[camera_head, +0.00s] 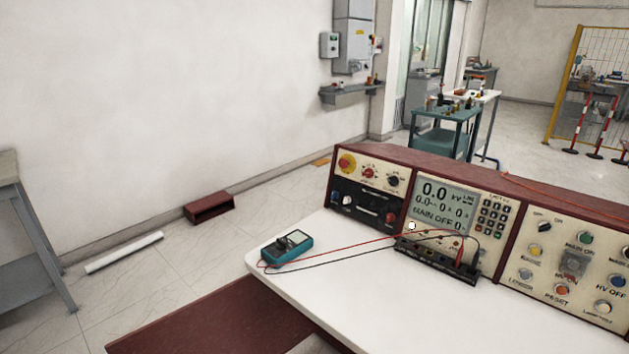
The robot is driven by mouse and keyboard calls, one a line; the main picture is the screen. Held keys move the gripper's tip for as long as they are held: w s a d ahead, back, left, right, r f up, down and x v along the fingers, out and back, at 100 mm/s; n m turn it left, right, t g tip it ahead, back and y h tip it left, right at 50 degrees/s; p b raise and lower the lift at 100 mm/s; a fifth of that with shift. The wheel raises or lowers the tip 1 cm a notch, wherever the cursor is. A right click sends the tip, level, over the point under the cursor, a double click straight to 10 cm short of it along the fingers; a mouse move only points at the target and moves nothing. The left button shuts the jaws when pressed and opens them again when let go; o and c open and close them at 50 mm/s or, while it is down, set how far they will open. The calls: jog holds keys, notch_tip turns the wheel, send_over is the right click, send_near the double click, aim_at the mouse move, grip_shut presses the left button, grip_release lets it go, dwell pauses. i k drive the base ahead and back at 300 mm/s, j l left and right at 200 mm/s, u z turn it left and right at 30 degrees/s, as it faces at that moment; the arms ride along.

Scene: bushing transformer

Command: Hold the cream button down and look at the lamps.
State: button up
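A cream button (603,307) sits at the lower right of the right-hand control panel (520,225); the small label below it is hard to read. Around it on the same panel are round lamps or buttons: a green one (585,238) by "MAIN ON", a yellow one (536,250), a pale one (526,274) and an orange-red one (561,290) by "RESET". Whether any lamp is lit I cannot tell. My gripper is not in view, so nothing of mine is seen touching the button.
The display (443,203) reads 0.0 kV and "MAIN OFF". A teal multimeter (286,247) lies on the white desktop (345,280), with red and black leads to a black terminal block (440,262). A grey bench (25,235) stands left. Floor between is mostly open, with a white tube (124,252).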

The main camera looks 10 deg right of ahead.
aim_at(603, 308)
jog(key=l+z, duration=0.15)
jog(key=z, duration=0.3)
jog(key=l+z, duration=0.15)
jog(key=z, duration=0.35)
jog(key=i+z, duration=0.1)
jog(key=z, duration=0.35)
jog(key=i+l+z, duration=0.1)
jog(key=z, duration=0.35)
jog(key=i+l+z, duration=0.1)
jog(key=z, duration=0.4)
jog(key=i+l+u, duration=0.2)
jog(key=i+u, duration=0.1)
jog(key=u, duration=0.4)
jog(key=i+l+u, duration=0.1)
jog(key=u, duration=0.35)
jog(key=l+u, duration=0.2)
jog(key=u, duration=0.3)
jog(key=i+l+u, duration=0.1)
jog(key=u, duration=0.4)
